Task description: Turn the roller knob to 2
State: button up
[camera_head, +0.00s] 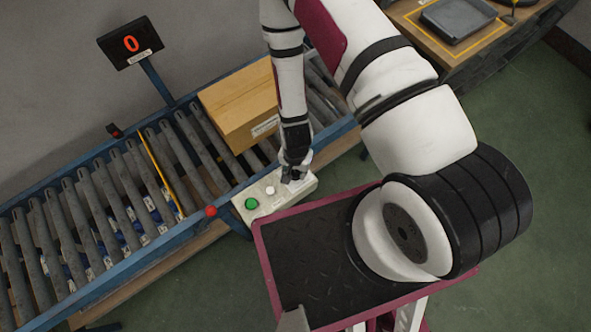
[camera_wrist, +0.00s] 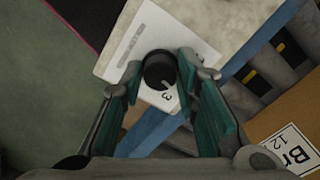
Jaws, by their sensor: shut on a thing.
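The roller knob (camera_wrist: 155,68) is a round black knob on a pale control box (camera_wrist: 205,28) in the wrist view. A white mark on its edge points toward a printed 3; other numbers are hidden or not readable. My gripper (camera_wrist: 160,72) has its teal-padded fingers on either side of the knob and is shut on it. In the head view, my gripper (camera_head: 294,176) reaches down onto the right end of the control box (camera_head: 258,190) and hides the knob.
The box also carries a green button (camera_head: 251,204) and a white button (camera_head: 270,190). Beside it runs a roller conveyor (camera_head: 95,215) with a cardboard box (camera_head: 238,105) on it. A display (camera_head: 131,43) reads 0. A red ball-shaped part (camera_head: 211,211) sits on the conveyor's near rail.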

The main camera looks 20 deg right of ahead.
aim_at(295, 173)
jog(key=shift+n, duration=0.9)
jog(key=o, duration=1.2)
jog(key=shift+c, duration=0.2)
notch_tip(295, 173, up, 12)
